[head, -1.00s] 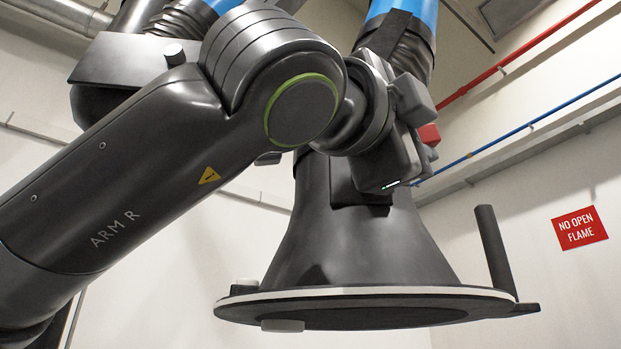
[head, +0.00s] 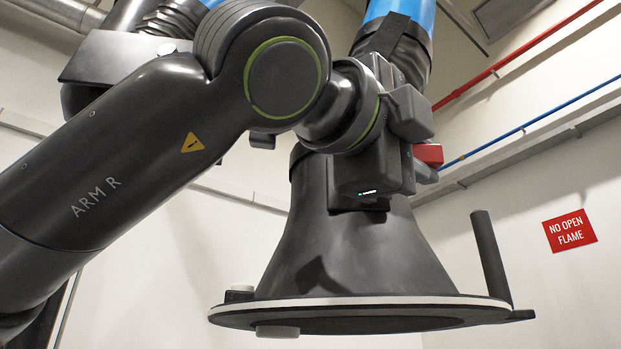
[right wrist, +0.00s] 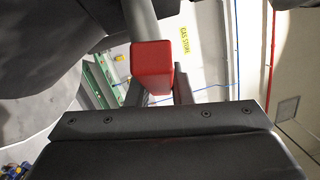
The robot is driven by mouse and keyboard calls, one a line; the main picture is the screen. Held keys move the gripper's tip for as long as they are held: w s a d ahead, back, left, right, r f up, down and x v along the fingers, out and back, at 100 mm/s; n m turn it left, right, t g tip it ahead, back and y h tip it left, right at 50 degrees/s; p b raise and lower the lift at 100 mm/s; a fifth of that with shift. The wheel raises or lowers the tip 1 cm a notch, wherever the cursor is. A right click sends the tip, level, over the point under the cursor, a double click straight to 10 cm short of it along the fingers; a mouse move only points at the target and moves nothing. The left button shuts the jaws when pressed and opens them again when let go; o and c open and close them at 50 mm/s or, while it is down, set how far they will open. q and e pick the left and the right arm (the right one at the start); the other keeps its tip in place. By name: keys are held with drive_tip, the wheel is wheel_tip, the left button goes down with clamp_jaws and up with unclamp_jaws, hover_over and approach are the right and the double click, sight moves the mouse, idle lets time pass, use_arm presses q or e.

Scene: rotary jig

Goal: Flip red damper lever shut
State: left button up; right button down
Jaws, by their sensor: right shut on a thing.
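The red damper lever shows as a red block end (head: 428,153) beside the neck of a black hood in the head view. In the right wrist view its red grip (right wrist: 152,66) sits on a grey rod coming from the top. My right gripper (head: 421,143) is at the red end, with its grey fingers above and below it. In the right wrist view its dark fingers lie on either side of the grip, and it is shut on it. The wrist hides the lever's pivot in the head view. My left gripper is not in view.
The black hood (head: 345,250) flares to a wide rim (head: 370,300) with an upright black handle (head: 491,258) at its right. A blue duct (head: 398,14) rises above. A red NO OPEN FLAME sign (head: 570,231) is on the right wall. Open air lies right of the lever.

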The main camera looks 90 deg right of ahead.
drive_tip(key=c, duration=1.3)
unclamp_jaws()
drive_tip(key=b+v, duration=0.4)
drive_tip(key=v, duration=1.3)
drive_tip(key=shift+w+a+f+b, duration=0.1)
drive_tip(key=shift+a+b, duration=0.15)
drive_tip(key=shift+b, duration=0.05)
drive_tip(key=shift+d, duration=0.1)
